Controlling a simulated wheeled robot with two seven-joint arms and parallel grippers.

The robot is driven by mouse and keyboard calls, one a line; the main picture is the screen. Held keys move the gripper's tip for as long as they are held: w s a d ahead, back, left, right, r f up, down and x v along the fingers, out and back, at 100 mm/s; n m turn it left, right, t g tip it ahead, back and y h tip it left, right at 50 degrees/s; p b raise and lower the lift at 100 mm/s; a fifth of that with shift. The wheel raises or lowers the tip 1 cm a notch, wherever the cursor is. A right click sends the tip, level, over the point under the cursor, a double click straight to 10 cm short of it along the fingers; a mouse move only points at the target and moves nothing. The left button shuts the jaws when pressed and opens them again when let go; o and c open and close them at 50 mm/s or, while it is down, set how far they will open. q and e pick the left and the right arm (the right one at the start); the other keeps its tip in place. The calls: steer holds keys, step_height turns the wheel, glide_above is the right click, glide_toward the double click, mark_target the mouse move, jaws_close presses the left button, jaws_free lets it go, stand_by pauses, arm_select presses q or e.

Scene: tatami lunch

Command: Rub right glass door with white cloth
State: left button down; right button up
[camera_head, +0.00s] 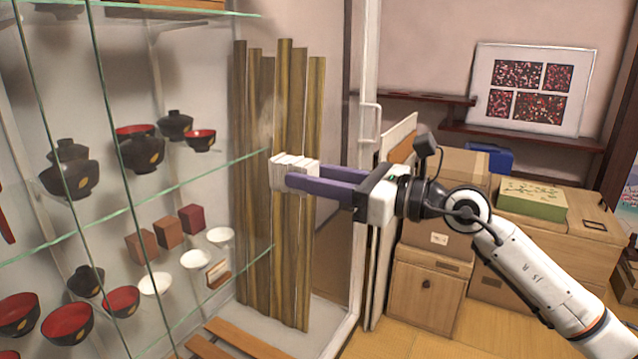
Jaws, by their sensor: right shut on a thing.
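The white cloth (291,172) is a folded, pale bundle in the middle of the camera_head view. My right gripper (292,182), with purple fingers, comes in from the right and is shut on it. The cloth is held in front of several upright wooden slats, at about the height of the middle glass shelf edge. The glass door is clear and hard to make out; a white door frame with a handle (370,122) stands behind my gripper. I cannot tell whether the cloth touches glass. My left gripper is not in view.
Glass shelves at left hold black and red lacquer bowls (140,153), white bowls (195,259) and small boxes (168,232). Wooden boxes (430,290), a green box (531,201) and a framed picture (574,63) stand at right. Wooden slats (318,110) stand behind the cloth.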

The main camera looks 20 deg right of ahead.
mark_target(300, 158)
steer(key=shift+w+d+r+h, duration=0.15)
steer(key=shift+w+d+r, duration=0.2)
steer(key=shift+r, duration=0.2)
steer(key=shift+w+d+r+h, duration=0.15)
steer(key=shift+w+d+r, duration=0.1)
steer(key=shift+d+r, duration=0.2)
steer(key=p+x, duration=0.1)
steer(key=x, duration=0.2)
steer(key=shift+w+a+r+p, duration=0.1)
steer(key=shift+w+a+p, duration=0.1)
steer(key=shift+p, duration=0.15)
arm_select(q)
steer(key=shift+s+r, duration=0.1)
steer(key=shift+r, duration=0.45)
arm_select(e)
steer(key=shift+x, duration=1.1)
arm_select(q)
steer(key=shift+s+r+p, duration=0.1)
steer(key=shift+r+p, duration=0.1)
steer(key=shift+p, duration=0.1)
arm_select(e)
steer(key=shift+a, duration=0.15)
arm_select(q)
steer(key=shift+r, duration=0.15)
arm_select(e)
steer(key=shift+x, duration=0.85)
